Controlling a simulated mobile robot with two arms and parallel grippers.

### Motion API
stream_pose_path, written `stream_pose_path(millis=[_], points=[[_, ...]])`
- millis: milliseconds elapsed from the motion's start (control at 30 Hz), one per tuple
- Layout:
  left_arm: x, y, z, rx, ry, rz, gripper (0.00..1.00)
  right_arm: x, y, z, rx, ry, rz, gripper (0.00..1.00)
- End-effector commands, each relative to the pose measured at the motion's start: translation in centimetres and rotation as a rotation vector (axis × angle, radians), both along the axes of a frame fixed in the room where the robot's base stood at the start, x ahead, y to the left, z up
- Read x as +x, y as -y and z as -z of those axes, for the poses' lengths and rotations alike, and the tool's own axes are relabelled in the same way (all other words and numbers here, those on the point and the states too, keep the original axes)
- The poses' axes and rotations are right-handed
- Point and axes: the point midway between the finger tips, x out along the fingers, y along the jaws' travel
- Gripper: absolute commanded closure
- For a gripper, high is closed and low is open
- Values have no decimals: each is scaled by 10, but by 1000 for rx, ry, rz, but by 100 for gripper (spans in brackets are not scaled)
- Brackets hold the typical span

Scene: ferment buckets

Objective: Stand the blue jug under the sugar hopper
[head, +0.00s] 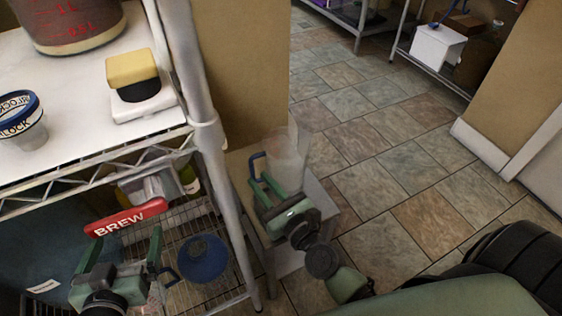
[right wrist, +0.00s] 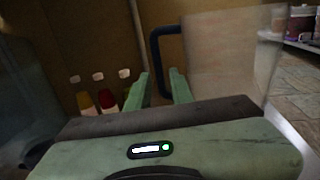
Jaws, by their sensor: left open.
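A clear jug (head: 287,158) with a blue handle (head: 257,163) is right of the rack post; it also shows in the right wrist view (right wrist: 225,70). My right gripper (head: 270,188) is at this handle, one finger on each side in the right wrist view (right wrist: 161,85); whether they press on it is unclear. A round blue thing (head: 203,258), with what looks like a blue handle on its left, is at the wire shelf. My left gripper (head: 122,252) is open and empty, left of it. A red BREW sign or lever (head: 127,217) is above. I cannot make out which part is the sugar hopper.
The rack's white top (head: 75,105) holds a yellow-and-black sponge-like block (head: 133,75), a blue-rimmed cup (head: 20,120) and a large marked bucket (head: 70,25). A rack post (head: 215,150) stands between my grippers. Several bottles (right wrist: 105,95) stand behind. Tiled floor (head: 385,150) is clear to the right.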

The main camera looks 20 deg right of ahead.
Motion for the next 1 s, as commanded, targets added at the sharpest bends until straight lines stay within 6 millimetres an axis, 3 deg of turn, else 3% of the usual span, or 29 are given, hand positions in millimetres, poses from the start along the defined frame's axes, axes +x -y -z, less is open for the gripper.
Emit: stream_pose_path(millis=[100,300,533,567,633,1000], points=[[-5,-3,8,11,-47,-3,2,20,-4,-6,4,3,3,78],[-4,-2,8,11,-45,-3,2,40,-7,-4,0,0,1,78],[-4,-2,8,11,-44,-3,2,42,-8,-3,-1,-1,0,78],[-4,-2,8,11,-44,-3,2,42,-8,-3,-1,-1,0,81],[-4,-2,8,11,-44,-3,2,41,-8,-3,-1,-1,0,100],[-4,-2,8,11,-44,-3,2,41,-8,-3,-2,0,0,100]])
